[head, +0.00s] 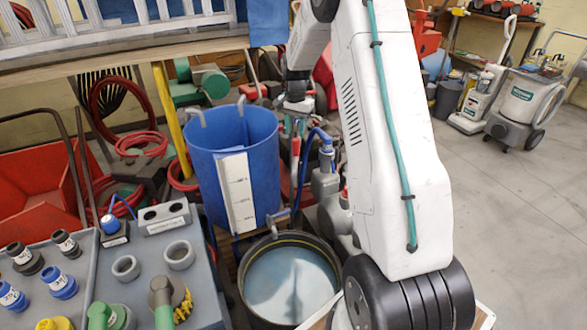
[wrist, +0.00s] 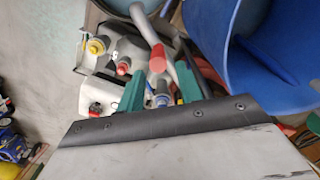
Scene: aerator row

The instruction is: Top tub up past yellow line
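A blue tub (head: 205,165) stands left of centre in the head view, with a white marked strip (head: 238,190) down its front; its inside water level is hidden. Its blue wall also shows at the right of the wrist view (wrist: 215,35). A black-rimmed round tub (head: 290,285) in front holds cloudy pale water. I cannot make out a yellow line on either. My gripper (head: 296,127) hangs right of the blue tub, pointing down. In the wrist view its two teal fingers (wrist: 160,88) stand apart, above pipe fittings, with nothing clearly held between them.
A pipe with a red collar (wrist: 157,58) and coloured-capped fittings (wrist: 97,46) lie below the gripper. A blue hose and valve (head: 325,150) stand right of the blue tub. A grey bench (head: 80,290) with capped bottles is at left. Open floor (head: 510,210) lies right.

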